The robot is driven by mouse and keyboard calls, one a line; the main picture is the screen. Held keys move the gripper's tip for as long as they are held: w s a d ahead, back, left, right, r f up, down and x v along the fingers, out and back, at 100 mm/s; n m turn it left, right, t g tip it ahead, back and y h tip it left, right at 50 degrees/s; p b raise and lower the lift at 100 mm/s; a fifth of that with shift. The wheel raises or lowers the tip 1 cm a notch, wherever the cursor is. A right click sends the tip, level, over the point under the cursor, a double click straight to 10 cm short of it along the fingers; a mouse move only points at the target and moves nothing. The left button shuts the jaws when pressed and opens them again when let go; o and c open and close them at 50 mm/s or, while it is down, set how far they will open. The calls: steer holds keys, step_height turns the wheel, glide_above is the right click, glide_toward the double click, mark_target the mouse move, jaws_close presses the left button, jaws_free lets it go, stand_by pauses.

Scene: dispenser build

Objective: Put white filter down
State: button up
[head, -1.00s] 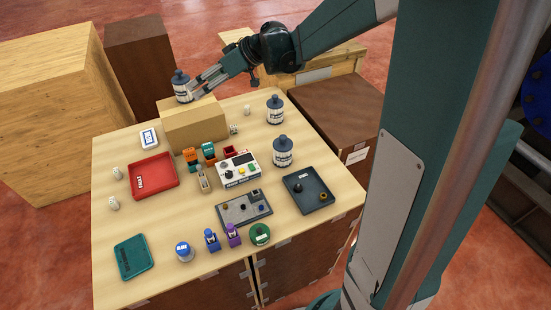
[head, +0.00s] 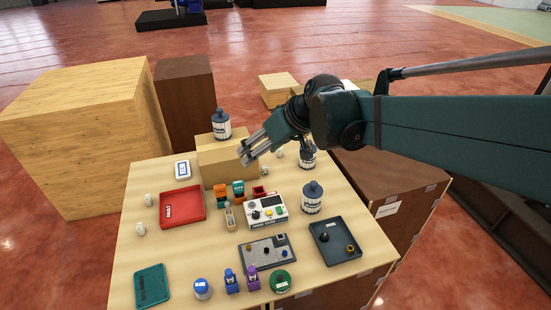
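Nothing in view can be firmly named as the white filter. Small white cylinders stand on the left of the table, one upper (head: 148,199) and one lower (head: 140,229). Another small white piece (head: 279,151) shows just right of my gripper. My gripper (head: 246,157) hangs beside the right end of the wooden block (head: 212,170), its fingers pointing down-left. The fingers look apart from the dark bottle with a white label (head: 221,126) that stands upright on the block. The finger gap is too small to read, and I see no object clearly between the fingers.
A red tray (head: 182,222), a control box (head: 266,211), a grey plate (head: 249,253), a dark tray (head: 322,258) and a teal tray (head: 152,286) lie on the table (head: 208,255). A bottle (head: 312,199) stands at right; another (head: 308,160) is partly behind my arm.

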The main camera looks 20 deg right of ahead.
steer(key=s+d+f+m+h, duration=0.2)
steer(key=s+d, duration=0.1)
steer(key=s, duration=0.7)
steer(key=s+d+f+m+t+h, duration=0.1)
steer(key=s+d+f+m+h, duration=0.1)
steer(key=s, duration=0.8)
steer(key=shift+s+d+f, duration=0.15)
steer(key=shift+d, duration=0.55)
steer(key=shift+o, duration=0.5)
steer(key=n+g+h+b, duration=0.1)
steer(key=n+h+b, duration=0.7)
steer(key=n, duration=1)
glide_toward(307, 196)
steer(key=d+f, duration=0.1)
steer(key=d, duration=0.2)
steer(key=f+n+h+b, duration=0.1)
steer(key=w+f+n+h, duration=0.1)
steer(key=shift+w+d+f+n+b, duration=0.2)
steer(key=shift+d+f+n+b, duration=0.05)
steer(key=shift+n+b, duration=0.15)
steer(key=n+h, duration=0.1)
steer(key=w+f+n+b, duration=0.1)
steer(key=n, duration=0.1)
steer(key=shift+w+a+f+t+h, duration=0.3)
steer(key=shift+w+t+h, duration=0.05)
steer(key=shift+t+h, duration=0.05)
